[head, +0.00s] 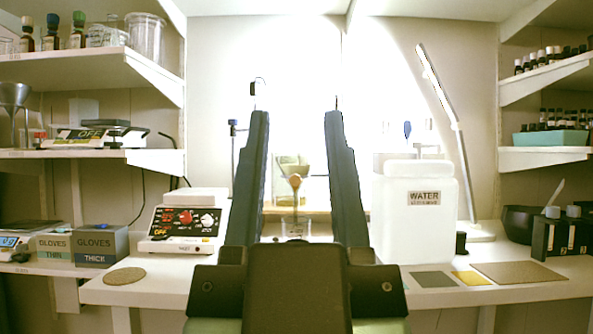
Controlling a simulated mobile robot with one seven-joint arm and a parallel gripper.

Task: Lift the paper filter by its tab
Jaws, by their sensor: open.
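My gripper (297,114) fills the middle foreground of the head view, its two long dark fingers upright and wide apart, with nothing gripped between them. Seen through the gap, a pale cone-like piece (289,169) sits at the back of the bench and may be the paper filter in a funnel. A small orange-brown knob (295,182) shows in front of it. I cannot make out a tab. Below stands a clear glass vessel (294,228), partly hidden by my gripper.
A hotplate (184,220) stands left on the bench (150,290), near a round cork mat (124,276). A white WATER container (417,212) and a lamp (450,130) stand right, with flat mats (520,273) in front.

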